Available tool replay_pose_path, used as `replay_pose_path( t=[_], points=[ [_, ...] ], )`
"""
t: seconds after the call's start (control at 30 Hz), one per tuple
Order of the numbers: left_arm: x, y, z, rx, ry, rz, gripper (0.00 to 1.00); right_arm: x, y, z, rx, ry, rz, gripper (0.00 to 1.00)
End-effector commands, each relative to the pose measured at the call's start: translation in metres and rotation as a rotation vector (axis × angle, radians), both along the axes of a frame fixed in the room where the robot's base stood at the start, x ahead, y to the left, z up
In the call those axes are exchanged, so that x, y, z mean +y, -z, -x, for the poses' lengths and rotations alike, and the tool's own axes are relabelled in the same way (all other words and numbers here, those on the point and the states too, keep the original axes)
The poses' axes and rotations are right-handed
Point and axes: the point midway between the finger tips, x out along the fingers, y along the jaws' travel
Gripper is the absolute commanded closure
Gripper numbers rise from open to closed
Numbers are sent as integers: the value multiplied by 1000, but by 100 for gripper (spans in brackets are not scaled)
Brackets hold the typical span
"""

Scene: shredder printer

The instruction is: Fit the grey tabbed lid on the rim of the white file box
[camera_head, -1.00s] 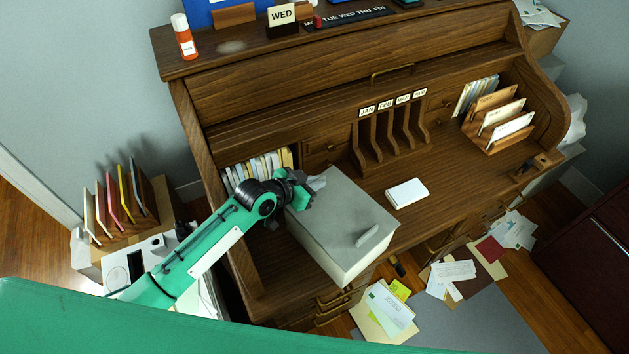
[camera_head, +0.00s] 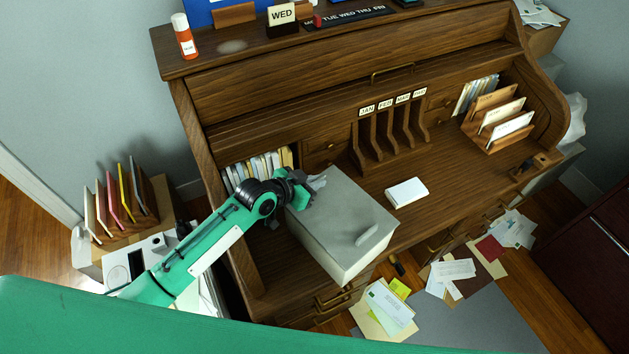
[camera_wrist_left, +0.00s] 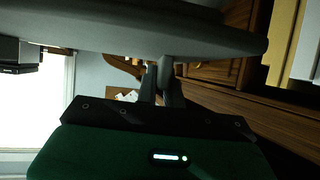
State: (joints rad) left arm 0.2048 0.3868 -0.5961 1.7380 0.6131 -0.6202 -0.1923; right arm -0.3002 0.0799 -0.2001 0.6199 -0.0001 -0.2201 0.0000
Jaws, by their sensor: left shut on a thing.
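The grey lid (camera_head: 343,212) lies over the top of the white file box (camera_head: 350,268), which stands on the desk. A light raised tab or handle shows near the lid's front right. I cannot tell from here whether the lid sits fully down on the rim all round. My left gripper (camera_head: 304,191) is at the lid's back left corner, shut on the lid there. In the left wrist view the lid (camera_wrist_left: 130,28) spans the top of the picture, with the fingers (camera_wrist_left: 165,82) closed at its edge. My right gripper is in neither view.
The file box stands on the wooden roll-top desk (camera_head: 430,215). A white pad (camera_head: 406,193) lies to its right, with month slots (camera_head: 388,133) behind. Papers (camera_head: 388,308) lie on the floor in front. A coloured file rack (camera_head: 125,205) stands at left.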

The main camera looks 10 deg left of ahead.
Motion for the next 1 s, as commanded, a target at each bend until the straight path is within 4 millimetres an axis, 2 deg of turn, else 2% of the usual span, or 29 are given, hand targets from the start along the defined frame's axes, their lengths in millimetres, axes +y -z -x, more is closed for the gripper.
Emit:
replay_pose_path(
  t=[0.73, 0.77, 0.87, 1.0],
  points=[
    [0, 23, 0, 0, 1, 0, 100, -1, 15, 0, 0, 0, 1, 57],
    [0, 22, 0, 0, 1, 0, 87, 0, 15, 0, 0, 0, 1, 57],
    [0, 21, 0, 0, 0, 0, 68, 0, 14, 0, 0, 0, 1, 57],
    [0, 21, 0, 0, 0, 0, 66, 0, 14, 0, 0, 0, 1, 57]
  ],
)
